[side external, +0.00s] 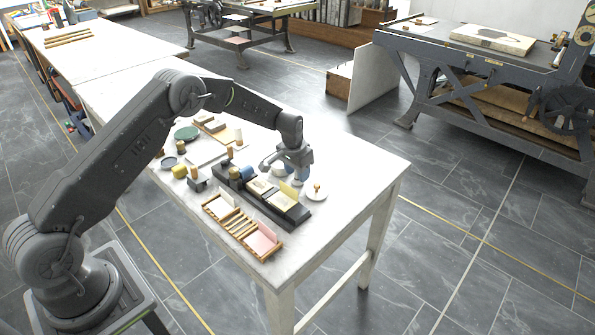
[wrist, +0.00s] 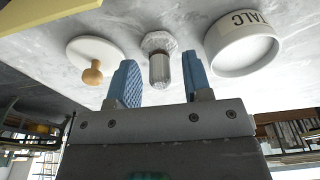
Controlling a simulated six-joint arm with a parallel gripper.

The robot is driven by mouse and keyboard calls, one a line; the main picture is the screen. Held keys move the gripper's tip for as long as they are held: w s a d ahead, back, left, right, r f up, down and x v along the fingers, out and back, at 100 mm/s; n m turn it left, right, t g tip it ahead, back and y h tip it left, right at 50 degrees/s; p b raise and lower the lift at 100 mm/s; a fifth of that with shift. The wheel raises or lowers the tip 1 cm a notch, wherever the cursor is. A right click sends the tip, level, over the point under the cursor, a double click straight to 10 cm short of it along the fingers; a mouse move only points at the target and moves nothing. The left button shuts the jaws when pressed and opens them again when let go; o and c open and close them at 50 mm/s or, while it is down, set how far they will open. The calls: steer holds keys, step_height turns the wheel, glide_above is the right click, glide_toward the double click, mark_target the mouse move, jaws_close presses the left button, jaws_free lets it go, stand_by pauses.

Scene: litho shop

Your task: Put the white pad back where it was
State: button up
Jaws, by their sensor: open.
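My gripper (side external: 286,172) is over the right part of the white table, just above the dark tray's far side. In the wrist view its two blue fingers (wrist: 161,80) are apart with nothing gripped. I cannot tell which whitish piece is the task's pad.
A white disc with a wooden knob (wrist: 95,53) and a white dish marked TALC (wrist: 243,50) flank the clear piece. Small jars, a green round item (side external: 186,133) and boards crowd the table's left part. The table's right corner (side external: 375,165) is clear.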

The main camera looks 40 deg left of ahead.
mark_target(293, 184)
step_height(293, 184, up, 12)
steer(key=s, duration=0.1)
steer(key=shift+s+r, duration=0.2)
steer(key=shift+s, duration=0.2)
steer(key=s+d+r+t, duration=0.1)
steer(key=s+d+r, duration=0.2)
steer(key=s+r, duration=0.55)
steer(key=s+d+r+t, duration=0.1)
steer(key=s+d+r, duration=0.2)
steer(key=s+r, duration=0.55)
steer(key=s+d+t, duration=0.2)
steer(key=s+d, duration=0.1)
steer(key=s, duration=1.6)
steer(key=shift+s, duration=0.35)
